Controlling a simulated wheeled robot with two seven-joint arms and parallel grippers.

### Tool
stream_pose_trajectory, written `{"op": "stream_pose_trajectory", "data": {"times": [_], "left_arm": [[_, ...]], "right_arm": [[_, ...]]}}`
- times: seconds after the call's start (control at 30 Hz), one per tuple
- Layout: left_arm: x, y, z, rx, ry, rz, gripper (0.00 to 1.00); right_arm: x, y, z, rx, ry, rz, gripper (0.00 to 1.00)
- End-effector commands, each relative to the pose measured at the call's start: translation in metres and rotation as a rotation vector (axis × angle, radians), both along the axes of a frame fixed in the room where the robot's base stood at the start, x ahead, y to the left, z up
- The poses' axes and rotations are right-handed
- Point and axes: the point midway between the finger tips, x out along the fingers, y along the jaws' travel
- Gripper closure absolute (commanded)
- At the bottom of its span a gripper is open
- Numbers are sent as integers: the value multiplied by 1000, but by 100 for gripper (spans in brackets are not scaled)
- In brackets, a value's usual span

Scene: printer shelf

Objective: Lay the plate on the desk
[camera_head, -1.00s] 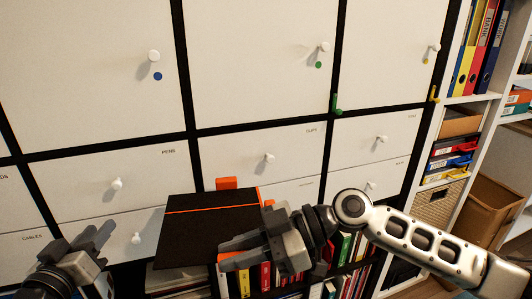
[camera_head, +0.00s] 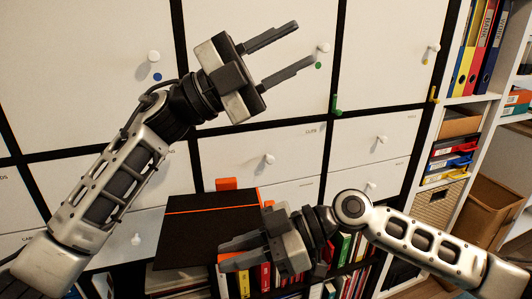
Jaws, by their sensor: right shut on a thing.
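A flat black plate (camera_head: 205,237) with a thin orange line across it is at the lower middle, in front of the cabinet. My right gripper (camera_head: 222,253) is at its lower right edge and is shut on it; the exact contact between the fingers is hard to see. My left gripper (camera_head: 304,43) is raised in front of the upper drawers, its two fingers apart with nothing between them. It is well above the plate. I cannot make out a desk in this view.
A white cabinet (camera_head: 80,55) with knobbed doors and drawers fills the back. An orange block (camera_head: 227,183) shows just behind the plate. Books (camera_head: 345,248) stand on a low shelf. A side shelf at right holds binders (camera_head: 476,50), with a cardboard box (camera_head: 488,208) below.

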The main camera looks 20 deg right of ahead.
Motion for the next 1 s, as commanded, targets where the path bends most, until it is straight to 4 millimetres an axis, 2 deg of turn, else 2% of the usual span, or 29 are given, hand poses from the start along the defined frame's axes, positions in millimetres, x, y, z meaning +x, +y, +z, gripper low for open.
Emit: {"op": "stream_pose_trajectory", "data": {"times": [0.03,0.1,0.17,0.2,0.27,0.33,0.4,0.5,0.6,0.77,1.0], "left_arm": [[-14,-23,-11,118,-93,-42,66],[-30,-49,-39,317,-224,-102,66],[-38,-65,-70,522,-338,-147,66],[-39,-69,-92,677,-411,-170,66],[-33,-67,-123,916,-505,-186,66],[-18,-52,-149,1181,-582,-179,66],[-1,-32,-163,1409,-625,-151,66],[17,-6,-168,1634,-648,-104,66],[27,10,-167,1757,-653,-68,66],[32,17,-173,1816,-651,-51,66],[34,11,-213,1812,-650,-55,66]], "right_arm": [[0,0,1,1,-3,0,100],[0,0,1,1,-3,0,100],[0,0,1,1,-3,0,100],[0,0,1,1,-3,0,100],[0,0,1,1,-3,0,100],[0,0,1,2,-3,0,100],[0,0,1,2,-3,0,100],[0,0,1,1,-3,0,100],[0,0,1,2,-3,0,100],[0,0,1,2,-3,0,100],[0,0,1,2,-3,0,100]]}}
